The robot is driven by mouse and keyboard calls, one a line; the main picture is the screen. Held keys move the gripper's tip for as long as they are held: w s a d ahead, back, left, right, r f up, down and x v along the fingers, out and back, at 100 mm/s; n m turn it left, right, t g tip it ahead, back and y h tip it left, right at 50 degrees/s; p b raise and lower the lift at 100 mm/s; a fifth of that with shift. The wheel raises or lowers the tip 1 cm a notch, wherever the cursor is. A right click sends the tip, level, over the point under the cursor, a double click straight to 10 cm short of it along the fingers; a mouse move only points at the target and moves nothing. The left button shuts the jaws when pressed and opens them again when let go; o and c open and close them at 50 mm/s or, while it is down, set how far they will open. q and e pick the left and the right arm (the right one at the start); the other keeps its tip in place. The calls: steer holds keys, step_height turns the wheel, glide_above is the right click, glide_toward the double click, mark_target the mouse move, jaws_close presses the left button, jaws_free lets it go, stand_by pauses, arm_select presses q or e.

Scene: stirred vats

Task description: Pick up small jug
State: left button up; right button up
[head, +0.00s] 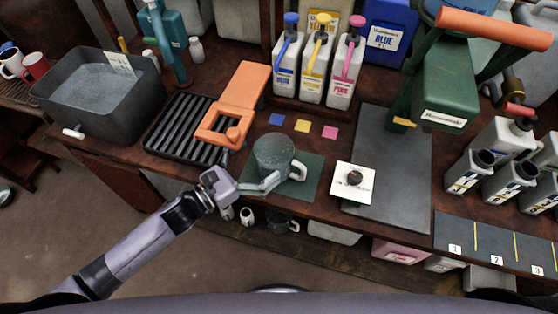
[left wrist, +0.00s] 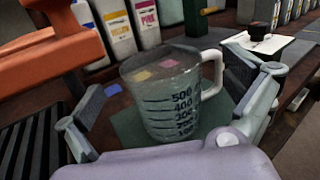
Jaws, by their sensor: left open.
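The small jug (head: 273,154) is a clear measuring jug with a pale handle. It stands upright on a dark green mat (head: 312,179) at the front of the bench. In the left wrist view the jug (left wrist: 165,95) shows dark volume marks, and its handle points right. My left gripper (head: 270,183) is open at the jug's front side. In the left wrist view its fingers (left wrist: 172,112) spread to either side of the jug, and I see no clear contact. My right gripper is not in view.
An orange stand (head: 238,95) and black rack (head: 182,126) are left of the jug. A white card (head: 353,183) with a dark knob lies right. Pump bottles (head: 313,75) stand behind. A green press (head: 445,90) stands at the right.

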mark_target(289, 141)
arm_select(q)
steer(key=x, duration=0.3)
steer(key=p+x, duration=0.1)
steer(key=x, duration=0.1)
steer(key=shift+f, duration=0.4)
steer(key=c, duration=1.6)
